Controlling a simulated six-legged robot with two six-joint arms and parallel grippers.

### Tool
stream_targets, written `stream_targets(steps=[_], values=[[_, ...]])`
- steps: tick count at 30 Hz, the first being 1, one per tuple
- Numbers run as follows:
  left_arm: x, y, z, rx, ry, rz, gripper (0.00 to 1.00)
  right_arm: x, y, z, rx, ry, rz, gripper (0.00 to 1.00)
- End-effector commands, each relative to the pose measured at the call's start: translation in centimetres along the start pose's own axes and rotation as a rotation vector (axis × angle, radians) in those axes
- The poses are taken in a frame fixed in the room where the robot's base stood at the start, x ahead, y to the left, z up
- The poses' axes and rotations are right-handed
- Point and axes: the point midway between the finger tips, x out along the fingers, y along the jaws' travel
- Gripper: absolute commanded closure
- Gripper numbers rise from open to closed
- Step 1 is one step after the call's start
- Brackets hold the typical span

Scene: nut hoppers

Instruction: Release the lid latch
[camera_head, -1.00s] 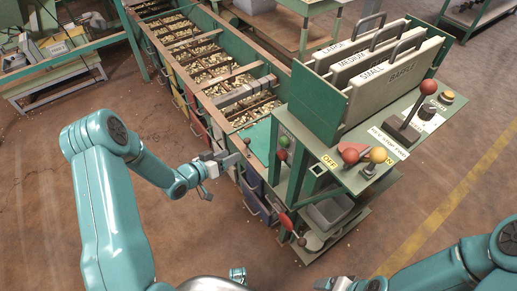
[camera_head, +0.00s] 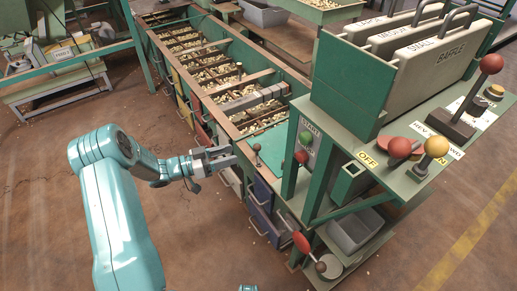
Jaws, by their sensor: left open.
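My left gripper (camera_head: 226,154) is open and empty, at the near end of the long green nut hopper (camera_head: 224,112). Its fingers point right, toward a small dark knob on a short stem (camera_head: 257,149) at the hopper's near left corner. The knob looks like a latch handle, but I cannot be sure. In the picture the fingertips are a little left of it, with a gap. A flat green panel (camera_head: 274,143), perhaps a lid, lies beside the knob.
The control stand at right holds baffle plates (camera_head: 437,65), a red-knobbed lever (camera_head: 490,64), a yellow knob (camera_head: 436,147) and green and red buttons. A red-handled lever (camera_head: 303,244) and grey bin (camera_head: 354,232) sit below. Floor at left is clear.

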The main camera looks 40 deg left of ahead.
Motion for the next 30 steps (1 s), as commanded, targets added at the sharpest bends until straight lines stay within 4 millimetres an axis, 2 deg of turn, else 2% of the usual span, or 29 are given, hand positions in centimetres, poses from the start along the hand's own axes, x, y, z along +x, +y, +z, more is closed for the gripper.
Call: stream_targets(steps=[1, 6, 12, 18, 26, 30], values=[[1.4, 0.0, 0.3, 0.001, 0.001, 0.005, 0.47, 0.5, 0.2, -0.1, 0.003, 0.002, 0.0, 0.19], [5.5, 0.0, 0.2, 0.001, 0.001, 0.006, 0.47, 1.3, 0.7, -0.3, 0.009, 0.008, 0.001, 0.19], [9.0, -0.2, 0.2, 0.001, 0.0, 0.004, 0.47, 1.9, 1.0, -0.6, 0.014, 0.014, 0.002, 0.19], [10.4, -0.2, 0.0, -0.001, 0.0, 0.003, 0.47, 2.0, 1.1, -0.7, 0.016, 0.017, 0.002, 0.19], [10.5, -0.2, 0.0, -0.001, -0.001, 0.003, 0.47, 2.0, 1.1, -0.7, 0.016, 0.017, 0.002, 0.19], [10.5, -0.2, 0.0, -0.001, -0.001, 0.003, 0.93, 2.0, 1.1, -0.7, 0.016, 0.016, 0.002, 0.19]])
